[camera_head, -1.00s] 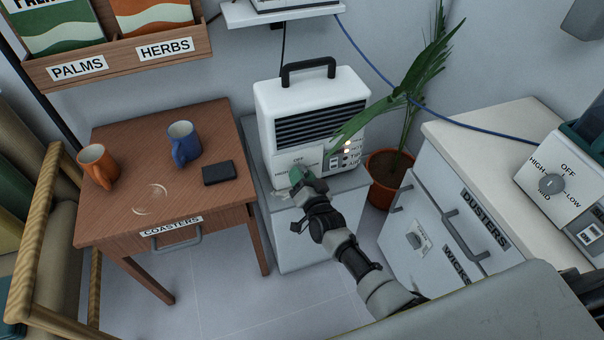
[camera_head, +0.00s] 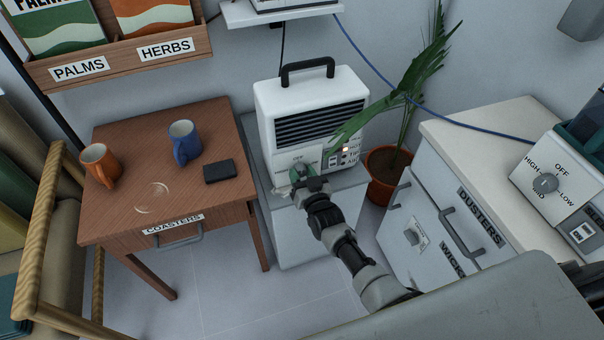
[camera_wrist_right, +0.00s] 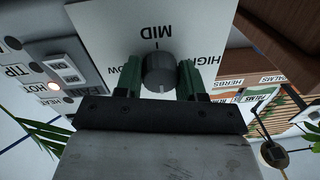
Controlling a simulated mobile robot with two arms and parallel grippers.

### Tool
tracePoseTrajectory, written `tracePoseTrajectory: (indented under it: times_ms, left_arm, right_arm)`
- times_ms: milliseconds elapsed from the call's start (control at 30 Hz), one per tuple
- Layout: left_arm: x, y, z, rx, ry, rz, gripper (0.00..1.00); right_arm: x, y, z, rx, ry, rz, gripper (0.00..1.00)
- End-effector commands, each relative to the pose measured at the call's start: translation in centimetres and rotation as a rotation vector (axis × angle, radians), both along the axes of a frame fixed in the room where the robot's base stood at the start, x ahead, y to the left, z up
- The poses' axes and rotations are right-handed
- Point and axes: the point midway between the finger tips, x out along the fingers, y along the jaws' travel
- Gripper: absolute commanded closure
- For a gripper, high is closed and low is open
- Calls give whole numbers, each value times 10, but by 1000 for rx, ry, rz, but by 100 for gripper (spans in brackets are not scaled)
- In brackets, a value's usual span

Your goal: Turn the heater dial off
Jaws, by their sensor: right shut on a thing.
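The white heater (camera_head: 312,92), with a black handle and dark grille, stands on a grey cabinet against the wall. My right gripper (camera_head: 309,184) is at the panel and mostly hides the dial in the head view. In the right wrist view the green-padded fingers of my right gripper (camera_wrist_right: 160,80) are shut on the dial from both sides. MID, HIGH and LOW show upside down there. A pale mark on the dial lies on the side away from MID. My left gripper is not in view.
A second dial (camera_head: 545,184) is on another device at the right. A potted palm (camera_head: 384,175) stands close right of the heater. A wooden table (camera_head: 125,220) with an orange mug (camera_head: 100,163) and a blue mug (camera_head: 184,143) is on the left.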

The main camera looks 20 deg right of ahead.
Motion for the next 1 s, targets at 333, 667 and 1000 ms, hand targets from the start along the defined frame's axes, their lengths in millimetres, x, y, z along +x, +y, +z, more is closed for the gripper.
tracePoseTrajectory:
  times_ms: [333, 667, 1000]
  left_arm:
    - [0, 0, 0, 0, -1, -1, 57]
    - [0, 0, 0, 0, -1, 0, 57]
    - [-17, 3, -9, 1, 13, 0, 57]
  right_arm:
    - [-1, 1, -2, -5, 6, 1, 59]
    - [0, 0, -1, -2, 2, 0, 35]
    - [-28, -2, 0, -2, 4, 0, 35]
